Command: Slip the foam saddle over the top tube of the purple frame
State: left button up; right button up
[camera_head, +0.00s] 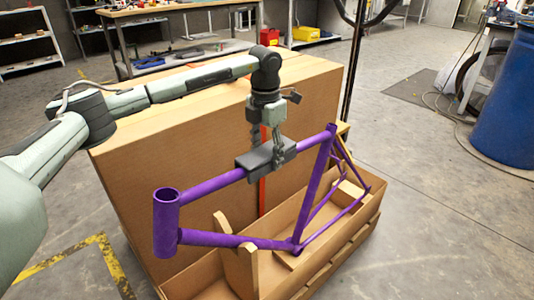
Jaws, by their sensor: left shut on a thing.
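The purple frame (203,240) stands upright in an open cardboard tray, its head tube at the left and its seat tube at the right. The dark grey foam saddle (262,158) is at the middle of the top tube (222,180). The tube shows on both sides of it. I cannot tell whether the saddle is fully seated or only resting on the tube. My left gripper (279,152) points down from above and is shut on the foam saddle. My right gripper is not in view.
The cardboard tray (324,254) has wooden supports (240,268) around the frame's lower part. A large cardboard box (150,150) stands behind it. A blue barrel (505,105) stands at the right. A workbench (150,12) and shelves are at the back.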

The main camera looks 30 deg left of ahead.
pick_arm(q)
jog(key=shift+f, duration=0.5)
jog(key=o, duration=0.9)
notch_tip(320, 180, up, 12)
jog(key=shift+s, duration=0.15)
jog(key=shift+f, duration=0.1)
dwell(0.5)
